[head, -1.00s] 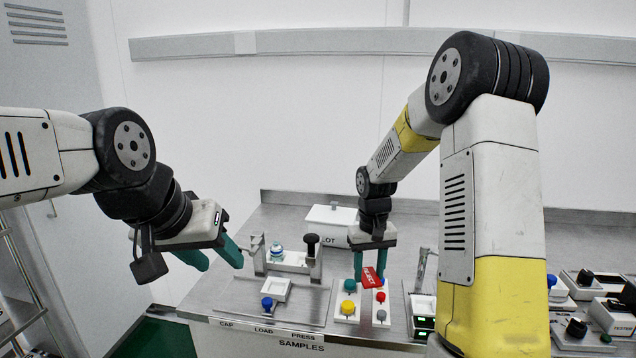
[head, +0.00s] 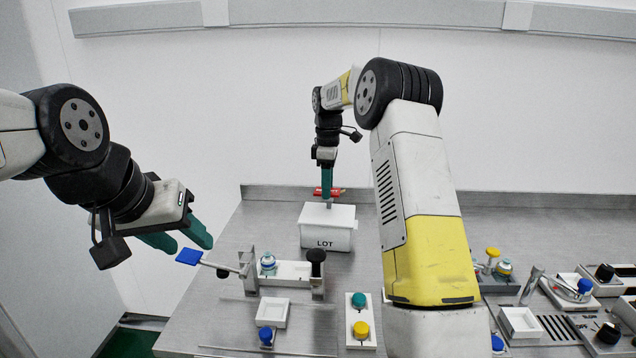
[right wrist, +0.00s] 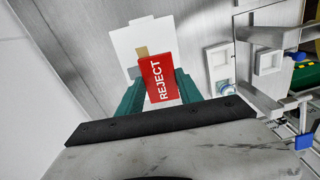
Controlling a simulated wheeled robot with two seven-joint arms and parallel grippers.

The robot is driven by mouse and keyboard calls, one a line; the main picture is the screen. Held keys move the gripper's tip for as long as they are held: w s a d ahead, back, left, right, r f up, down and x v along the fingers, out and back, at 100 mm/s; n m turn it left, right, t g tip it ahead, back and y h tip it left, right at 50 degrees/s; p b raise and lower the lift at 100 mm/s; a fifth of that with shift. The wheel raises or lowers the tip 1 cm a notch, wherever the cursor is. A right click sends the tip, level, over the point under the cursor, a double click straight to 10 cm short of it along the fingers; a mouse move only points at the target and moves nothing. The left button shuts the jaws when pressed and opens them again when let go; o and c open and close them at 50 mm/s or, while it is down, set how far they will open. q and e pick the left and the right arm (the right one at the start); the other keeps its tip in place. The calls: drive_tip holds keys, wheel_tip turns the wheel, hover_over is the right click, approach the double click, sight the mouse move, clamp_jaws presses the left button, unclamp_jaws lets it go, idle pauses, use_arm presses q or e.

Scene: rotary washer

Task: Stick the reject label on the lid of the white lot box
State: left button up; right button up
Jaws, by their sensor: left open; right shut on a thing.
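The white lot box (head: 327,236), marked LOT, stands at the back of the steel bench with its lid (head: 310,214) on. My right gripper (head: 327,191) is shut on the red reject label (head: 338,191) and holds it above the lid. In the right wrist view the label (right wrist: 159,79) reads REJECT and sits between the green fingers, with the white lid (right wrist: 128,42) behind it. Whether the label touches the lid cannot be told. My left gripper (head: 192,239) is open and empty, in the air left of the box.
A fixture with a blue-tipped lever (head: 188,257), a white tray (head: 272,312) and a black knob (head: 316,256) stands in front of the box. A button panel (head: 361,320) is near the front edge. More stations (head: 520,322) fill the right.

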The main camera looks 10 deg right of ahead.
sight(327, 216)
drive_tip(key=shift+f, duration=3.7)
drive_tip(key=shift+f, duration=0.2)
drive_tip(key=o, duration=1.4)
